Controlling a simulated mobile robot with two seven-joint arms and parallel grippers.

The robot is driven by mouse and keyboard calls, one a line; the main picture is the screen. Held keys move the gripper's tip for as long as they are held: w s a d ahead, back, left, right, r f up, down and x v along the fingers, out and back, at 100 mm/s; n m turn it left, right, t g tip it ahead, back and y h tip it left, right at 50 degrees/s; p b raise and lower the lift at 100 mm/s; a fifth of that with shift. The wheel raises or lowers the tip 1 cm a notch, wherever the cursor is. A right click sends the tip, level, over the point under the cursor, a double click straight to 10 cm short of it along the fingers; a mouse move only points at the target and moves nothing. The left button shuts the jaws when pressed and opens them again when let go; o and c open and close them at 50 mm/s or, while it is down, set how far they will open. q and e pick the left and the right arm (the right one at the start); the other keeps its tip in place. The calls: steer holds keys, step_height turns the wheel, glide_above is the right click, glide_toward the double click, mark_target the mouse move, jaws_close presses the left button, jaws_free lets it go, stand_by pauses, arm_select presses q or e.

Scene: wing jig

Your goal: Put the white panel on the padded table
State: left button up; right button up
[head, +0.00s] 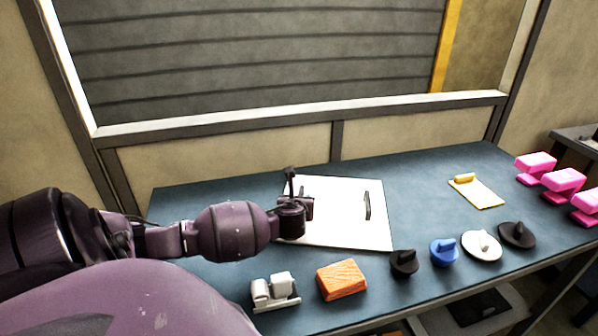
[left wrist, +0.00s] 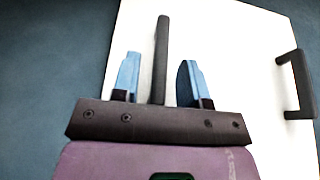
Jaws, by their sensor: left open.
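The white panel (head: 345,230) lies flat on the blue-topped table (head: 415,185), left of its middle. It bears two dark bar handles; the right one (head: 367,205) is clear in the head view. In the left wrist view the panel (left wrist: 225,50) shows the near handle (left wrist: 162,45) and the far handle (left wrist: 298,82). My left gripper (left wrist: 160,66) is open, with one blue-tipped finger on each side of the near handle. My right gripper is not in view.
Along the front edge are a white clamp-like block (head: 275,292), an orange block (head: 341,280), and several knobbed discs, one blue (head: 444,252). A yellow plate (head: 478,192) lies at the right, near pink blocks (head: 562,182). A slatted grey panel (head: 250,60) stands behind.

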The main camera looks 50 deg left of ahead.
arm_select(q)
steer(key=p+v, duration=0.1)
steer(key=v, duration=1)
steer(key=shift+p, duration=0.4)
steer(key=shift+s+d+r, duration=0.2)
steer(key=shift+s+d, duration=0.1)
steer(key=shift+s, duration=0.05)
